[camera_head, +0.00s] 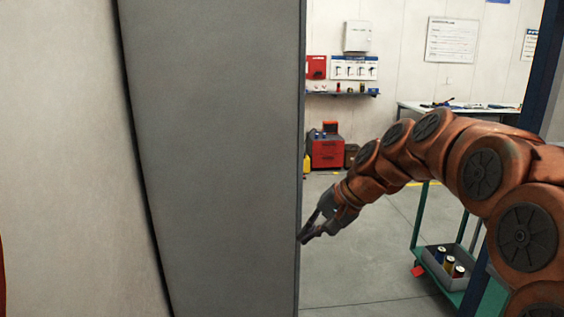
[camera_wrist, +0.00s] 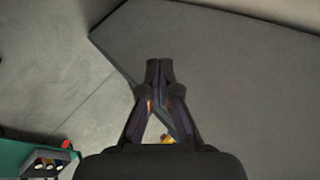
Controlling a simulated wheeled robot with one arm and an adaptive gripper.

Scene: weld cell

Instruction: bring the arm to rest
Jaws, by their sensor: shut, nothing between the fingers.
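My arm (camera_head: 440,150) reaches in from the right in the head view, bent over and down toward the left. My gripper (camera_head: 304,238) is at the edge of a large grey panel (camera_head: 215,150); I cannot tell whether it touches it. In the wrist view my gripper (camera_wrist: 158,66) has its fingertips together and holds nothing. The grey panel (camera_wrist: 230,70) fills the right of that view, behind the fingers.
A green cart (camera_head: 418,225) with a grey bin of several cans stands below my arm; its corner (camera_wrist: 20,150) shows in the wrist view. A red toolbox (camera_head: 326,152) and a workbench (camera_head: 410,110) are at the back. Open floor (camera_head: 365,265) lies between panel and cart.

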